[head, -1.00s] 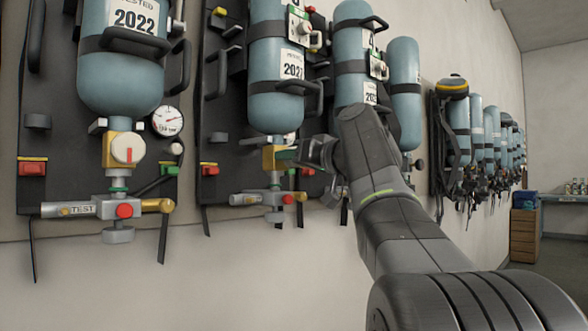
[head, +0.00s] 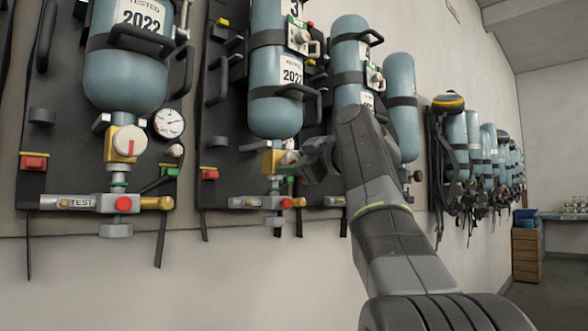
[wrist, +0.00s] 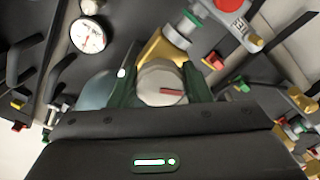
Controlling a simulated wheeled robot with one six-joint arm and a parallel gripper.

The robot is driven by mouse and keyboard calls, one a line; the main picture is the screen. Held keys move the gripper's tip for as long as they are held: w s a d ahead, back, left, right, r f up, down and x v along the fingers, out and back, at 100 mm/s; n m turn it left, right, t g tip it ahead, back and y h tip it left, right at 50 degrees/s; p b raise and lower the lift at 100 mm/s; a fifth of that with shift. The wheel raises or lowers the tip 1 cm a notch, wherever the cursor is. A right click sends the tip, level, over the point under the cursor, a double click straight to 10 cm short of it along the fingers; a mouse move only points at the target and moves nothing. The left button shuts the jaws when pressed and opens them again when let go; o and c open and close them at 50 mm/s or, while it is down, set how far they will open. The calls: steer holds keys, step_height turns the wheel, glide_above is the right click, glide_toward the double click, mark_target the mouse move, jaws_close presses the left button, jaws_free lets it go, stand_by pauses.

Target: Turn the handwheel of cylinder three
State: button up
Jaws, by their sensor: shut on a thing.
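Cylinder three (head: 274,80) is a blue bottle on a black backplate, with a 2022 label and a brass valve block (head: 272,158) below it. Its handwheel (wrist: 162,84) is a pale round knob with a red mark, seen in the wrist view between my two dark green fingers. My gripper (wrist: 160,88) is shut on the handwheel. The red mark lies nearly level in that view. In the head view my gripper (head: 298,160) reaches the valve from the right, and its wrist hides most of the handwheel.
Cylinder two's set (head: 126,70) hangs at the left with its knob (head: 130,141) showing. A TEST fitting (head: 262,202) sits below cylinder three's valve, close under my gripper. Another cylinder (head: 351,60) stands just right, behind my arm. A gauge (wrist: 88,36) shows at upper left in the wrist view.

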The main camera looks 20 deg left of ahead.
steer(key=n+b, duration=0.2)
steer(key=n, duration=0.4)
steer(key=shift+w+n, duration=0.1)
steer(key=shift+n, duration=0.2)
steer(key=n+b, duration=0.1)
steer(key=n, duration=0.5)
steer(key=shift+r, duration=0.1)
stand_by(0.3)
steer(key=o, duration=1)
steer(key=v, duration=1.4)
steer(key=shift+a+r, duration=0.1)
